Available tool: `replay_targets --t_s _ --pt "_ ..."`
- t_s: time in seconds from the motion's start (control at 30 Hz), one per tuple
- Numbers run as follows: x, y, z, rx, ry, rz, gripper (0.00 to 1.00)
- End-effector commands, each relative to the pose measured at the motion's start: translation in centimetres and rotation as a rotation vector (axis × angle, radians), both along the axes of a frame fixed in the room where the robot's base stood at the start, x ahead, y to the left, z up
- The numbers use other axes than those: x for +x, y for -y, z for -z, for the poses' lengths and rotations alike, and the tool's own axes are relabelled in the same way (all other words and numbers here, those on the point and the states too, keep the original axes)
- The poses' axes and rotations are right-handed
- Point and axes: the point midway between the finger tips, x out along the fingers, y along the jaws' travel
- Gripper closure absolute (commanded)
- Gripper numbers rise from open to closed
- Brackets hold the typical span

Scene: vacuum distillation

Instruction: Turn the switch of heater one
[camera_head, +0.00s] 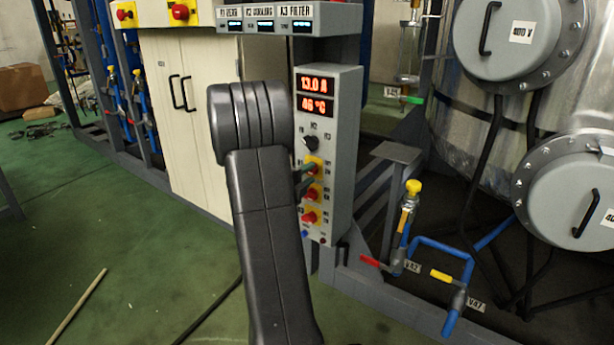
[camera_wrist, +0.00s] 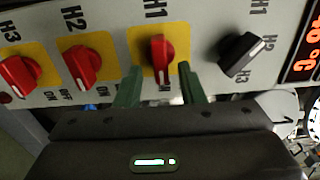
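The heater one switch is the red knob on a yellow plate marked H1 (camera_wrist: 162,49) in the wrist view. Its grip runs nearly upright in that picture, with ON lettering just below it. My gripper (camera_wrist: 160,76) is open, with one green finger on either side of the lower part of the knob. I cannot tell whether either finger touches it. In the head view my gripper (camera_head: 307,178) reaches the front of the grey control panel (camera_head: 342,110) from the left. The finger there partly covers the topmost red knob.
Red knobs H2 (camera_wrist: 82,65) and H3 (camera_wrist: 19,76) sit left of H1 in the wrist view, and a black selector (camera_wrist: 240,53) sits right. The panel's red displays (camera_head: 315,95) read about 13.0 A and 46 °C. Valves and blue pipes (camera_head: 440,248) stand right of the panel.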

Motion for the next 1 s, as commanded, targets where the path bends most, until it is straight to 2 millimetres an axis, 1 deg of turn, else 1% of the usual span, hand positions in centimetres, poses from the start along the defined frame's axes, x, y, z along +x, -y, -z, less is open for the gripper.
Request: replay_targets --t_s 0.23,0.37,0.47,0.7,0.8,0.9,1.0 --pt "-0.1 -0.1 -0.1 -0.001 0.001 -0.001 0.65" --pt "-1.0 -0.9 -0.3 -0.001 0.000 -0.003 0.65" --pt "-2.4 -1.9 -0.4 -0.004 0.000 -0.004 0.65" --pt "-7.0 -5.3 -0.4 -0.002 -0.002 -0.006 0.65" --pt "-8.6 -6.4 -0.3 -0.002 -0.001 -0.005 0.65" --pt "-9.8 -7.3 -0.2 -0.002 -0.001 -0.003 0.65" --pt "-10.6 -7.8 -0.1 -0.001 0.000 -0.002 0.65"
